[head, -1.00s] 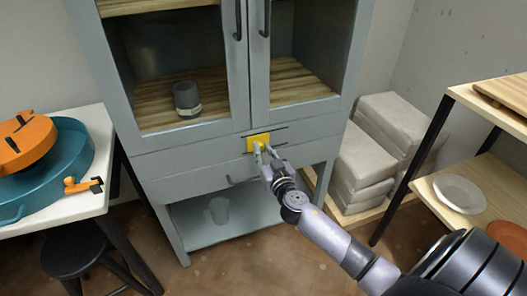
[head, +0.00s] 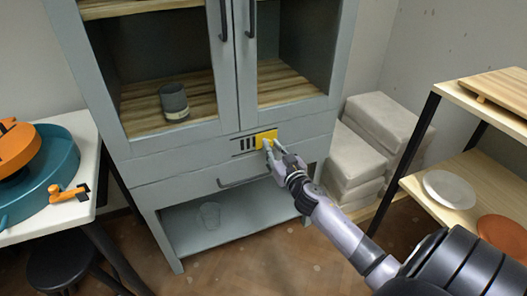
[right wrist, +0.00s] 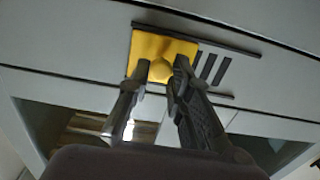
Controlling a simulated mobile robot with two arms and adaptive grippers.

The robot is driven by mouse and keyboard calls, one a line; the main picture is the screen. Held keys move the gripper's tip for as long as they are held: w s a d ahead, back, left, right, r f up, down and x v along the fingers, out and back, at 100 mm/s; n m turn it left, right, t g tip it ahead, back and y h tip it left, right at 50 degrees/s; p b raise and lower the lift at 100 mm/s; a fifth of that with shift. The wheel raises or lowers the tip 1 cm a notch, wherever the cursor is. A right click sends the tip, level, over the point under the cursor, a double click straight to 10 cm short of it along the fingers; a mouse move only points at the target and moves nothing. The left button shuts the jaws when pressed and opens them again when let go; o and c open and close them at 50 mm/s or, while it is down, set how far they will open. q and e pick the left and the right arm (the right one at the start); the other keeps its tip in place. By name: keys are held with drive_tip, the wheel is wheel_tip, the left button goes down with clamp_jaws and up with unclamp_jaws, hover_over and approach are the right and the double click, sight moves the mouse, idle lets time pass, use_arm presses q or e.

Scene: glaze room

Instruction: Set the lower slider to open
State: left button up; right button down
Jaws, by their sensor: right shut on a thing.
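The slider is a yellow plate (head: 267,139) on dark rails across the grey cabinet's (head: 170,168) front panel, below the glass doors. Dark vent slots (head: 247,143) show to the left of the plate in the head view. In the right wrist view the yellow plate (right wrist: 160,48) has a round knob (right wrist: 158,68), and the slots (right wrist: 212,68) lie to its right. My right gripper (head: 273,148) is at the plate, its two fingers (right wrist: 160,72) closed around the knob. My left gripper is not in view.
A drawer handle (head: 245,182) sits below the slider. A grey cup (head: 174,101) stands inside the cabinet. A wooden shelf rack (head: 450,178) is at right, with wrapped clay blocks (head: 355,160) beside the cabinet. A white table (head: 88,190) is at left.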

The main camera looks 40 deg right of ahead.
drive_tip(key=shift+d, duration=0.2)
drive_tip(key=c, duration=1.5)
unclamp_jaws()
drive_tip(key=shift+s+d, duration=0.1)
drive_tip(key=shift+s+a, duration=0.2)
drive_tip(key=shift+s, duration=0.1)
drive_tip(key=v, duration=1.1)
drive_tip(key=shift+s+a, duration=0.1)
drive_tip(key=shift+s, duration=0.1)
